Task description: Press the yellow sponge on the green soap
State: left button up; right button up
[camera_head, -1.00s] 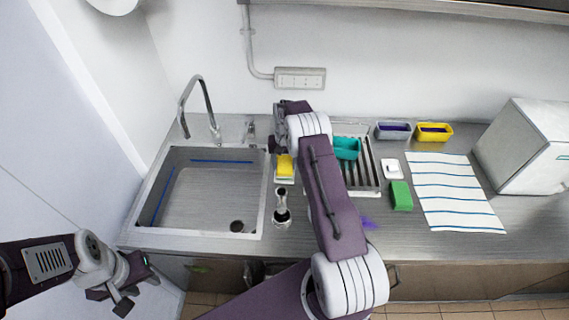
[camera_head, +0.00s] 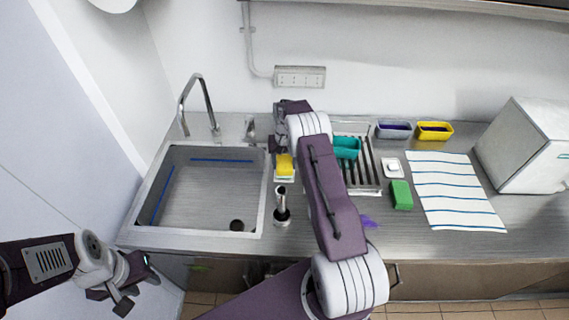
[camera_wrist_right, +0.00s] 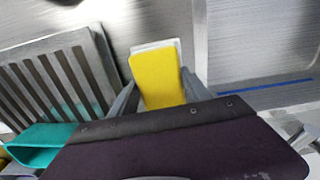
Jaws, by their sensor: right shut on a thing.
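The yellow sponge (camera_head: 285,166) is on the counter strip between the sink and the drying rack. My right gripper (camera_head: 283,151) points down over it. In the right wrist view the sponge (camera_wrist_right: 157,80) sits between the two fingers of my right gripper (camera_wrist_right: 160,86), which is shut on it. A whitish edge shows past the sponge's far end; what lies under the sponge is hidden. A green block (camera_head: 401,195) lies right of the rack, apart from the sponge; I cannot tell if it is the soap. My left gripper (camera_head: 110,299) hangs empty at the lower left, its fingers apart.
The sink (camera_head: 200,235) with its faucet (camera_head: 203,105) is left of the sponge. A metal cylinder (camera_head: 282,212) stands close in front. The rack (camera_head: 372,172) holds a teal container (camera_head: 347,147).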

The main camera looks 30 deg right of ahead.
aim_at(285, 163)
dwell(0.5)
jog(key=shift+r+p, duration=2.4)
jog(key=shift+r, duration=1.15)
jog(key=shift+f, duration=0.1)
